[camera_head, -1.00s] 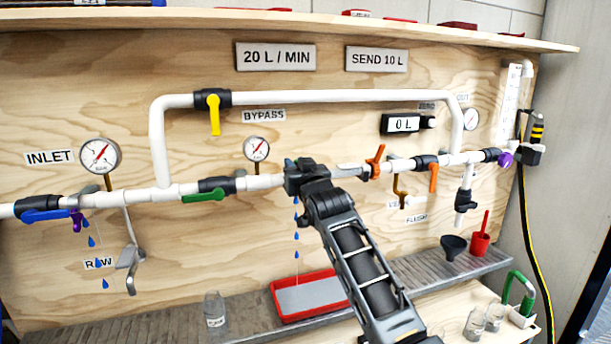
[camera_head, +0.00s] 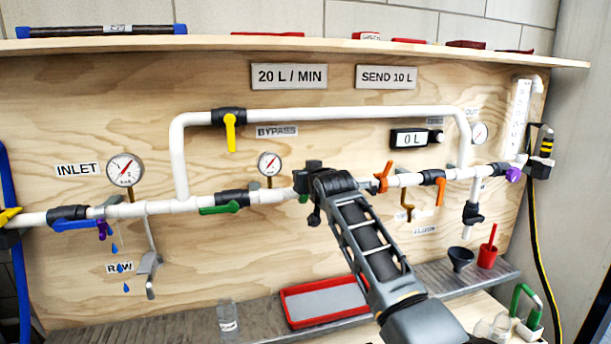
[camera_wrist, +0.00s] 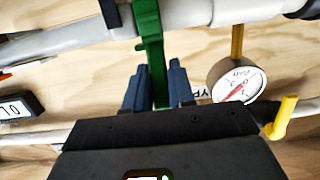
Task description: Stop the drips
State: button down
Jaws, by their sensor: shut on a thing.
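Blue drips (camera_head: 120,267) fall under the inlet pipe on the left, beside a purple part (camera_head: 102,230) and the blue-handled valve (camera_head: 75,224). No drips show under the middle of the pipe. My gripper (camera_head: 305,180) is at the middle pipe, right of the small bypass gauge (camera_head: 269,164). In the wrist view, my gripper (camera_wrist: 157,95) is shut on a green lever (camera_wrist: 152,55), with a blue finger on each side. In the head view, my gripper hides most of this lever (camera_head: 303,199). Another green-handled valve (camera_head: 220,208) lies to its left.
The yellow bypass valve handle (camera_head: 230,132) and an orange lever (camera_head: 384,176) are near the arm. A red tray (camera_head: 290,308) stands below on the grey shelf (camera_head: 262,318).

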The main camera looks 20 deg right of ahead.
jog(key=c, duration=1)
grip_release()
jog(key=shift+c, duration=0.2)
jog(key=s+r+b, duration=0.1)
jog(key=s, duration=0.6)
jog(key=shift+s+r, duration=0.2)
jog(key=shift+s, duration=0.1)
